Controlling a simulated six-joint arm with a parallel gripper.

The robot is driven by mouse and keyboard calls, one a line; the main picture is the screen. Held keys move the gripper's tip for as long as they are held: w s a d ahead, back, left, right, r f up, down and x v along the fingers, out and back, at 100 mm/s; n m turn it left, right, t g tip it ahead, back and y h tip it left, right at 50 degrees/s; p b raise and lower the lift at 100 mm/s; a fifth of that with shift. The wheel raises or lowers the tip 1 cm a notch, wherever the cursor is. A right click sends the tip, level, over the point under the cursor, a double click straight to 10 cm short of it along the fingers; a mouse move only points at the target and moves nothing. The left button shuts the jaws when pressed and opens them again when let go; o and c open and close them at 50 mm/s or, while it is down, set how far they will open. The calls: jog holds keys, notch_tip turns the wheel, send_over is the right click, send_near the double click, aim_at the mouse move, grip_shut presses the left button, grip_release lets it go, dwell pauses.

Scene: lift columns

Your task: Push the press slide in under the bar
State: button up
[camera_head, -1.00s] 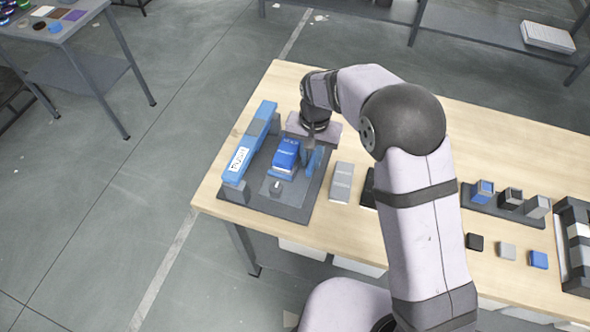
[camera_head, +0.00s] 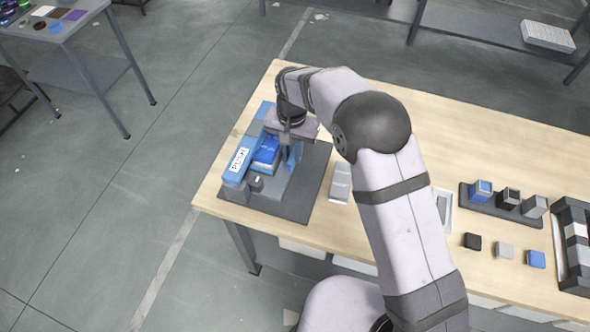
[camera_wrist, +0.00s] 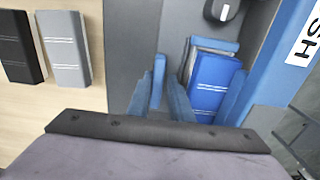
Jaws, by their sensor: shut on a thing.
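The blue bar (camera_head: 240,160) with a "PUSH" label runs along the left of a dark base plate; it also shows in the wrist view (camera_wrist: 278,65). The grey press slide (camera_head: 282,190) carries a blue block (camera_head: 265,155) and a small dark knob (camera_head: 256,184). In the wrist view the block (camera_wrist: 212,85) lies close beside the bar's edge; I cannot tell how far it is under. My gripper (camera_head: 287,158) is at the slide's right side, its blue fingers (camera_wrist: 165,95) nearly together.
A grey block (camera_head: 340,182) lies right of the base plate, beside a black block (camera_wrist: 18,47). Further right are a rack (camera_head: 497,208) of several small cubes, loose tiles (camera_head: 504,250) and a dark tray (camera_head: 572,235). The table's far middle is clear.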

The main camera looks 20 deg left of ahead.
jog(key=shift+s+a+f, duration=0.15)
jog(key=shift+a+f, duration=0.2)
jog(key=shift+a, duration=0.3)
jog(key=shift+s+a+f, duration=0.1)
jog(key=shift+a+f, duration=0.2)
jog(key=shift+a, duration=0.3)
jog(key=shift+a+p, duration=0.1)
jog(key=shift+p, duration=0.2)
jog(key=o, duration=0.6)
jog(key=shift+r, duration=0.1)
jog(key=shift+w+a+r+p, duration=0.1)
jog(key=shift+a+r+p, duration=0.1)
jog(key=shift+r+p, duration=0.5)
jog(key=shift+w+a+r+p, duration=0.1)
jog(key=shift+a+r+p, duration=0.05)
jog(key=shift+r+p, duration=1.85)
jog(key=shift+r, duration=0.9)
